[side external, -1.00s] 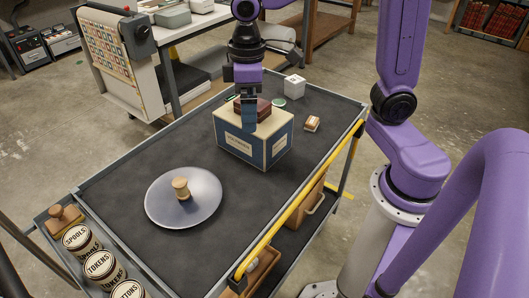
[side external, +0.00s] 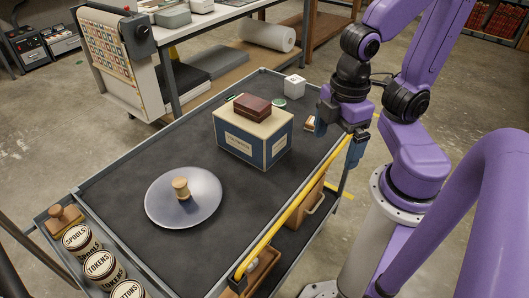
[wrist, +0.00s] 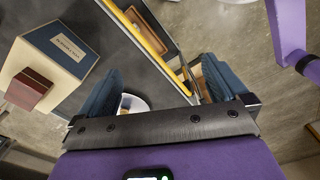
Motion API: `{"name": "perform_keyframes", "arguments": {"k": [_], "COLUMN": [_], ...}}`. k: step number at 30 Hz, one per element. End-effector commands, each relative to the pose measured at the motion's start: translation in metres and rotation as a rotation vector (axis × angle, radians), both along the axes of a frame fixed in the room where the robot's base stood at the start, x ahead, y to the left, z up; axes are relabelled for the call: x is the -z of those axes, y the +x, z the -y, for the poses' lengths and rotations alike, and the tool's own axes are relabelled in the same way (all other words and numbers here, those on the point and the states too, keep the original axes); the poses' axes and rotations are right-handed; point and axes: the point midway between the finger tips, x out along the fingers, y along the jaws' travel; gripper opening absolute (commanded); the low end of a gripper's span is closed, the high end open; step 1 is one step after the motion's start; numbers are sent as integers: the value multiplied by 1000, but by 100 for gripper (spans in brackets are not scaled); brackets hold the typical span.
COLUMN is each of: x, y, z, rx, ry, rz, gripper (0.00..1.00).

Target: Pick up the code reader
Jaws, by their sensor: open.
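No item that I can name with certainty as the code reader shows in these views. A small tan-and-white item (side external: 310,123) lies on the cart top near its right edge, partly hidden by my gripper. I cannot tell what it is. My gripper (side external: 338,138) is open, with blue fingers apart, over the cart's right edge beside that item. In the wrist view my gripper (wrist: 158,92) has nothing held between its fingers; a small pale item (wrist: 135,105) shows beyond, beside the left finger.
A blue-and-cream box (side external: 252,143) with a dark red box (side external: 252,106) on top stands left of my gripper. A white cube (side external: 294,86) is behind. A yellow rail (side external: 295,218) runs along the cart edge. A plate (side external: 160,208) holds a wooden knob (side external: 181,187).

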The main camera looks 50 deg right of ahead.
Motion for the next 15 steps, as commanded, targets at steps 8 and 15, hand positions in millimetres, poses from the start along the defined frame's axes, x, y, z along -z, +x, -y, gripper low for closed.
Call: {"name": "perform_keyframes", "arguments": {"k": [8, 15], "x": [0, -2], "y": [0, 7], "z": [0, -4], "rx": [0, -4], "ry": [0, -4], "rz": [0, 3], "gripper": [60, 60]}}
